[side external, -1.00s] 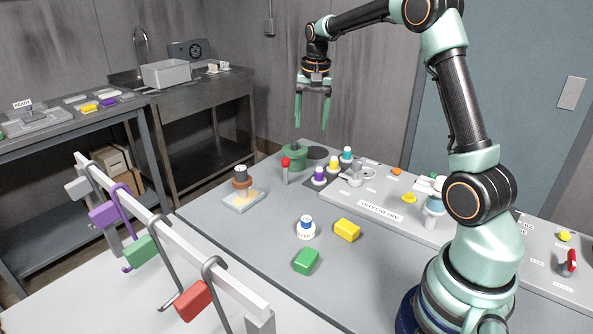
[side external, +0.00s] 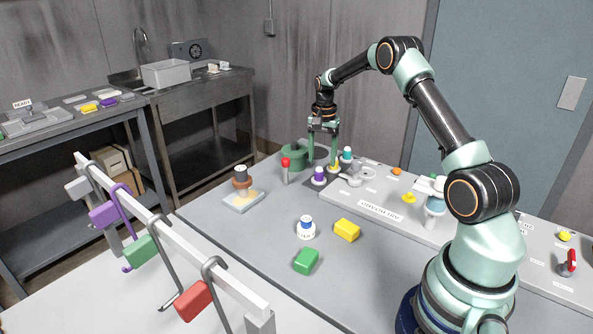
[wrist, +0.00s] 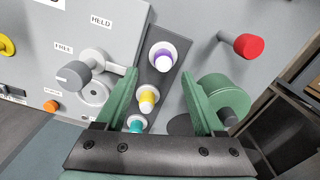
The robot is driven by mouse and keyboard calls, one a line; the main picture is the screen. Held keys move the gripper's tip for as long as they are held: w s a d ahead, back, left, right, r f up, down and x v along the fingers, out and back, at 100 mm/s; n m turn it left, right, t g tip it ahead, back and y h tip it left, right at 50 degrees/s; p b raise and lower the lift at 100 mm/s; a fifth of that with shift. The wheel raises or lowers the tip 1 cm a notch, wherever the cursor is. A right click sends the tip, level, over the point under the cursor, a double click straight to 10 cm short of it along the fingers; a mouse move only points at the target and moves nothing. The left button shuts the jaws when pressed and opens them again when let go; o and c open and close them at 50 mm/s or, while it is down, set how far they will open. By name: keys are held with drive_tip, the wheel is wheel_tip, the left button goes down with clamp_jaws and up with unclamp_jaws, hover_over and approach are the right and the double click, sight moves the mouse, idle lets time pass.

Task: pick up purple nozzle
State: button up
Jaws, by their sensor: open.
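The purple nozzle (side external: 319,175), with a white collar, stands upright on a dark strip (side external: 311,187). It is the front one in a row with a yellow nozzle (side external: 334,167) and a teal nozzle (side external: 347,153). In the wrist view the purple nozzle (wrist: 162,57) shows whole, just past the fingertips and between their lines. My gripper (side external: 322,160) is open and points down over the row, with nothing held. In the wrist view the yellow nozzle (wrist: 147,97) and teal nozzle (wrist: 135,124) lie between the fingers (wrist: 158,76).
A green round pot (side external: 292,158) and a red-topped post (side external: 286,171) stand close left of the row. A grey panel (side external: 385,212) with knobs lies to the right. A yellow block (side external: 347,230) and green block (side external: 306,261) lie on the open front bench.

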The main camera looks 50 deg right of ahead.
sight(319, 168)
drive_tip(key=f, duration=0.5)
drive_tip(key=shift+w+a+f, duration=0.1)
drive_tip(key=shift+w+a, duration=0.05)
drive_tip(key=shift+a, duration=0.25)
clamp_jaws()
